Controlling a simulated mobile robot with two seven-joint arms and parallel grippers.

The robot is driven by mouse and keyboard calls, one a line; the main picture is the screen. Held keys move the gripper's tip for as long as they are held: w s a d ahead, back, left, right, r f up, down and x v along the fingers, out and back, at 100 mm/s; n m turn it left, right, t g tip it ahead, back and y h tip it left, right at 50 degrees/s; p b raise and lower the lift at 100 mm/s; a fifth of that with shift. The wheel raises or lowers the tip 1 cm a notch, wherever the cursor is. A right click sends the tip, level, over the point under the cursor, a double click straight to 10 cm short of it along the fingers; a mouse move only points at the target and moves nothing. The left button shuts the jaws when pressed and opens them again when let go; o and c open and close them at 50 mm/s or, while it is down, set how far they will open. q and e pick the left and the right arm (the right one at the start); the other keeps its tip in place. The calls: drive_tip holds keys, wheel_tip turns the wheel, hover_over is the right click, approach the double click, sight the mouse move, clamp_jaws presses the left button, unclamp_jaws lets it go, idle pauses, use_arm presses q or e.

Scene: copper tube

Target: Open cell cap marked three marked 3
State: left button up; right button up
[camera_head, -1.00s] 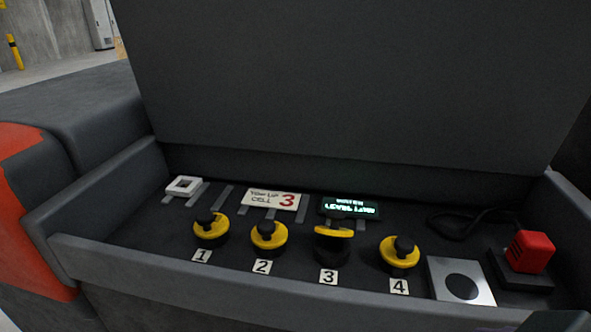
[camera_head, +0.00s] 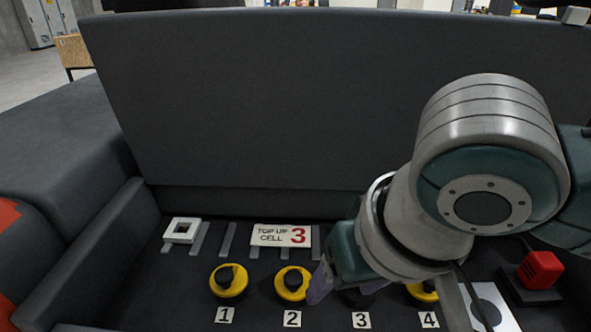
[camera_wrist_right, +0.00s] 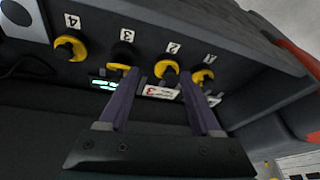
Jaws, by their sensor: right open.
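The cap marked 3 (camera_wrist_right: 118,66) is a yellow and black round cap beside its "3" label (camera_head: 361,320). In the head view my right gripper hides most of it. My right gripper (camera_head: 342,290) hangs over the panel between caps 2 and 3. In the right wrist view its two purple fingers (camera_wrist_right: 160,75) are spread and nothing is held. One fingertip shows close beside cap 3; I cannot tell if they touch. Cap 2 (camera_wrist_right: 166,69) shows between the fingertips. A sign (camera_head: 282,236) reads "TOP UP CELL 3". My left gripper is not in view.
Cap 1 (camera_head: 229,280), cap 2 (camera_head: 292,284) and cap 4 (camera_head: 423,292) stand in the same row. A red block (camera_head: 540,268) and a metal plate (camera_head: 492,302) lie at right. A white square frame (camera_head: 181,231) sits at left. A tall dark panel (camera_head: 250,110) rises behind.

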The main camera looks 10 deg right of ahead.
drive_tip(key=w+d+r+m+h+p, duration=0.1)
drive_tip(key=w+d+r+m+h, duration=0.15)
drive_tip(key=w+d, duration=0.3)
drive_tip(key=shift+y, duration=0.25)
drive_tip(key=x, duration=0.2)
drive_tip(key=b+x, duration=0.1)
drive_tip(key=x, duration=0.5)
drive_tip(key=shift+s+d+f, duration=0.15)
drive_tip(key=shift+s+d, duration=0.15)
drive_tip(key=shift+d, duration=0.05)
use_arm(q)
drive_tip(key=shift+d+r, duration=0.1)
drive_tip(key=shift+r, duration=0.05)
use_arm(e)
drive_tip(key=shift+w+f, duration=0.25)
drive_tip(key=shift+f, duration=0.3)
drive_tip(key=shift+c, duration=0.2)
clamp_jaws()
